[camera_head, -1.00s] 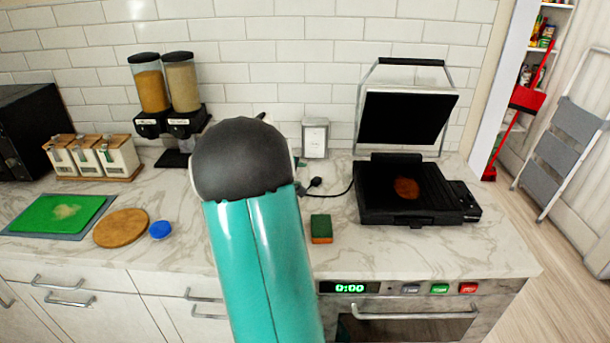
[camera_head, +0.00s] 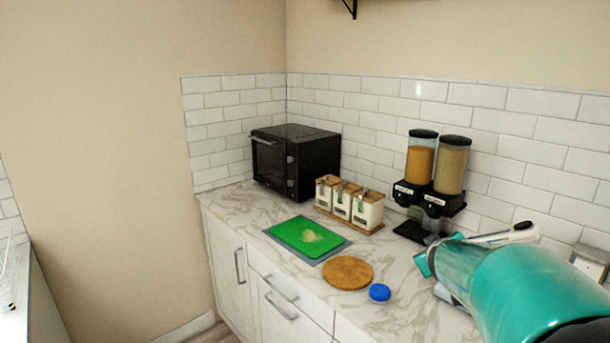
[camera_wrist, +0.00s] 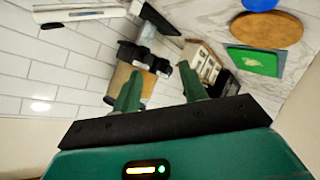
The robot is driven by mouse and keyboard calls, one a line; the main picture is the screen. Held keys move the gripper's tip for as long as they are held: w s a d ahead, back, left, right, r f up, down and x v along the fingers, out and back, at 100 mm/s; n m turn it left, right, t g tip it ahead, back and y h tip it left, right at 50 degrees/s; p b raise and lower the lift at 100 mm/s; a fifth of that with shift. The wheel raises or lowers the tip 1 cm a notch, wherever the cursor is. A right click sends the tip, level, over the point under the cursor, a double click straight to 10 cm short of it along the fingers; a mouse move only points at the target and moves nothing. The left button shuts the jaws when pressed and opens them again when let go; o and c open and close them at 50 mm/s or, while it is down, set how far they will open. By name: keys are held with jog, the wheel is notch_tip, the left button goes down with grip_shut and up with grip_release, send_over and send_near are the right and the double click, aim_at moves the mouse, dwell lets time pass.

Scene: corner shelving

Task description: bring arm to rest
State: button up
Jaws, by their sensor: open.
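My teal arm (camera_head: 525,285) reaches in from the lower right of the head view, over the right part of the counter. Its far end is partly hidden behind its own links. In the wrist view my gripper (camera_wrist: 160,88) shows two green fingers spread apart, with nothing between them. Past the fingers the wrist view shows the dispensers and the jar set, tilted and with the counter towards the top right. No object is held.
A black oven (camera_head: 295,160) stands in the corner. Along the marble counter (camera_head: 415,305) are a jar set (camera_head: 348,205), two dispensers (camera_head: 435,170), a green cutting board (camera_head: 305,238), a round wooden board (camera_head: 347,272) and a blue lid (camera_head: 380,292). Tiled walls stand behind.

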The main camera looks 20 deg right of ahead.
jog(key=s+a+r+n+y, duration=0.1)
jog(key=s+a+y, duration=0.25)
jog(key=a, duration=0.75)
jog(key=s+a+r+y, duration=0.15)
jog(key=a+y, duration=0.25)
jog(key=a, duration=0.8)
jog(key=s+a+f+m+g, duration=0.1)
jog(key=s+a, duration=0.3)
jog(key=s, duration=0.4)
jog(key=s+a+f+m+g, duration=0.1)
jog(key=s+a+f+g, duration=0.2)
jog(key=s, duration=0.6)
jog(key=shift+a+f+g, duration=0.3)
jog(key=shift+a+f, duration=0.2)
jog(key=shift+f, duration=0.05)
jog(key=shift+c, duration=0.7)
jog(key=shift+d, duration=0.25)
